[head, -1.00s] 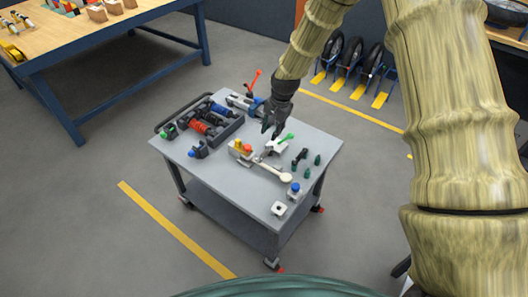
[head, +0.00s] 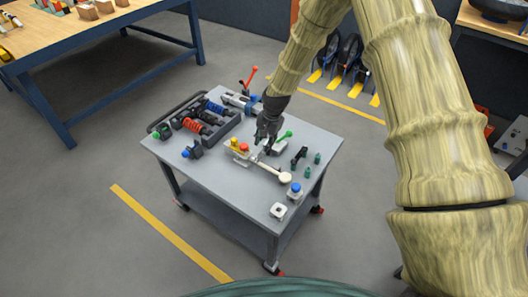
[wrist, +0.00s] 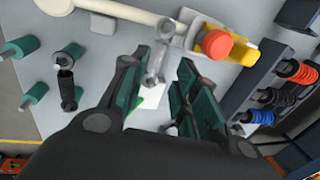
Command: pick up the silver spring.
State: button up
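My gripper (wrist: 158,80) is open, with green-padded fingers pointing at the tabletop in the wrist view. In the head view my gripper (head: 265,140) is over the middle of the grey cart. A silver-grey part with rounded ends (wrist: 158,62) shows between and just beyond the fingertips; I cannot make out coils or whether the fingers touch it. No clearly silver coil spring can be told apart. A dark tray (head: 176,143) at the cart's left holds coil springs: a red one (wrist: 300,72), a black one (wrist: 280,97) and a blue one (wrist: 258,117).
A yellow and orange part (wrist: 228,45) sits beside the fingers, and a cream rod with a round end (head: 284,177) lies close by.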

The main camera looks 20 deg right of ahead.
aim_at(263, 152)
jog(key=shift+w+a+f+p, duration=0.1)
jog(key=shift+a+f+p, duration=0.2)
jog(key=shift+f, duration=1.15)
jog(key=shift+w+a+f+p, duration=0.1)
jog(key=shift+f+p, duration=0.3)
jog(key=shift+f, duration=1.05)
jog(key=shift+c, duration=0.3)
grip_shut()
